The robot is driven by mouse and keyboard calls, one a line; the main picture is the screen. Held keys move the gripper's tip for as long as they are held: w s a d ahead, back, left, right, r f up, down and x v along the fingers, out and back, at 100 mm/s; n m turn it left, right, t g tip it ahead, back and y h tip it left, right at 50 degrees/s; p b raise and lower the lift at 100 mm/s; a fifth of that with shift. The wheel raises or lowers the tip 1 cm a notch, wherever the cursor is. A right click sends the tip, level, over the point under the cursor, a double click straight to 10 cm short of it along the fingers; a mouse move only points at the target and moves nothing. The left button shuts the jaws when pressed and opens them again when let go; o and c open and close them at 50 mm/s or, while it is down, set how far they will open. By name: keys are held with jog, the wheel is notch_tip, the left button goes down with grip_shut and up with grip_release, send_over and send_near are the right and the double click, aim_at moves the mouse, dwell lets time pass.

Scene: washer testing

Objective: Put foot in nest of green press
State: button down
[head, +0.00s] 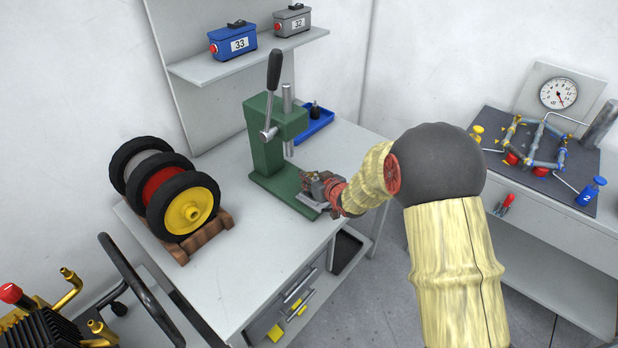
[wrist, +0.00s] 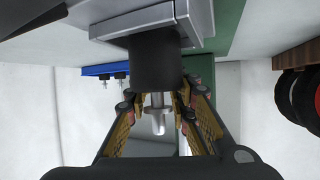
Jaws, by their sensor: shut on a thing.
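The green press (head: 262,150) stands on the table with its lever up. Its metal nest (head: 310,204) sits on the front of the green base, partly covered by my gripper (head: 320,188). In the wrist view, which appears upside down, my gripper (wrist: 158,104) is shut on the foot, a black cylinder (wrist: 155,62) with a metal stud. The foot's black end is at the grey nest block (wrist: 190,25). I cannot tell whether it is seated inside or only against it. In the head view the foot is hidden by my gripper.
A blue tray (head: 318,124) behind the press holds a dark part. Wheels on a wooden stand (head: 195,243) are left of the press. A shelf above carries a blue box (head: 233,41) and a grey box (head: 292,21). The table's front-left area is clear.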

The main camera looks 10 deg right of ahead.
jog(key=shift+f, duration=0.2)
jog(key=c, duration=1.5)
grip_release()
jog(key=shift+r, duration=0.2)
jog(key=s+d+r+m+g+h+p, duration=0.1)
jog(key=s+d+r+h+p, duration=0.15)
jog(key=s+r, duration=0.7)
jog(key=s+d+r+m+g+h+p, duration=0.15)
jog(key=s+d+r, duration=0.25)
jog(key=s+r, duration=0.6)
jog(key=s+a+r+g, duration=0.1)
jog(key=s+a, duration=0.1)
jog(key=s, duration=0.6)
jog(key=s+a+r+g, duration=0.1)
jog(key=s+a+g, duration=0.1)
jog(key=s, duration=0.6)
jog(key=s+a+r+g+y, duration=0.1)
jog(key=s, duration=0.6)
jog(key=shift+s+a+r, duration=0.35)
jog(key=shift+s+a, duration=0.05)
